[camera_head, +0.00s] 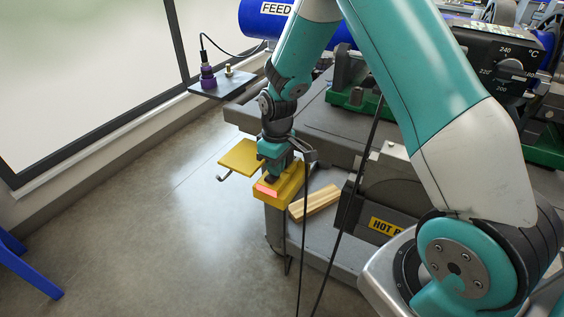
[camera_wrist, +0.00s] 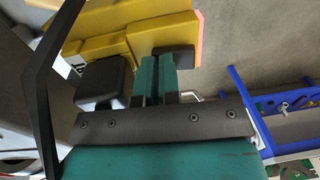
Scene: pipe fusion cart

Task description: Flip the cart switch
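The cart switch appears to be a yellow box (camera_head: 289,183) with a pinkish-red face, at the near left corner of the cart. In the wrist view yellow parts (camera_wrist: 150,33) fill the top, with a pinkish edge at their right end. My gripper (camera_head: 270,174) points down at the yellow box, with its dark tip over or against the box by the red face. I cannot tell whether it touches. In the wrist view my gripper (camera_wrist: 155,70) shows teal and black finger parts close to the yellow box. The spacing of the fingertips is unclear, and any lever is hidden.
A yellow plate (camera_head: 240,157) with a metal hook sticks out left of the box. A wooden block (camera_head: 315,203) lies on the cart's lower shelf. A dark side shelf (camera_head: 225,87) holds a purple plug. The floor to the left is clear up to a blue frame (camera_head: 28,266).

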